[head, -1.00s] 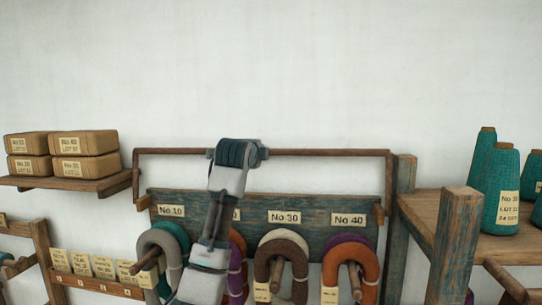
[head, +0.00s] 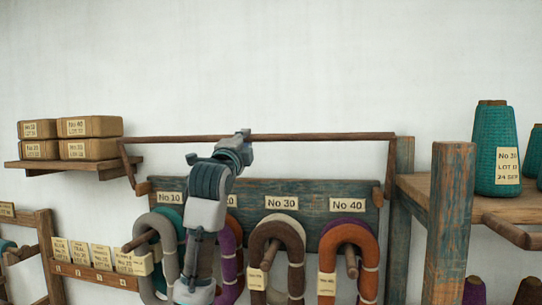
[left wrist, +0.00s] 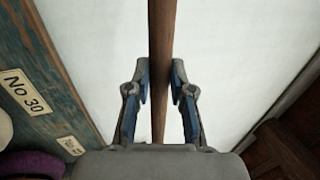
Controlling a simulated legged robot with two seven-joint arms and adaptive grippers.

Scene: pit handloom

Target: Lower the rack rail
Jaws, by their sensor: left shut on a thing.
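The rack rail (head: 320,136) is a long brown bar above the blue-green peg board (head: 262,187). Side arms join its ends to the board, and they splay outward a little. My left gripper (head: 242,136) is shut on the rail near its middle. In the left wrist view the rail (left wrist: 159,35) runs between the two fingers of the gripper (left wrist: 160,78). The fingertips are partly hidden in the head view by my wrist. My right gripper is not in view.
Wrapped packages (head: 90,127) sit on a shelf at left. A wooden post (head: 452,220) and a shelf with teal cones (head: 495,145) stand at right. The wall above the rail is bare.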

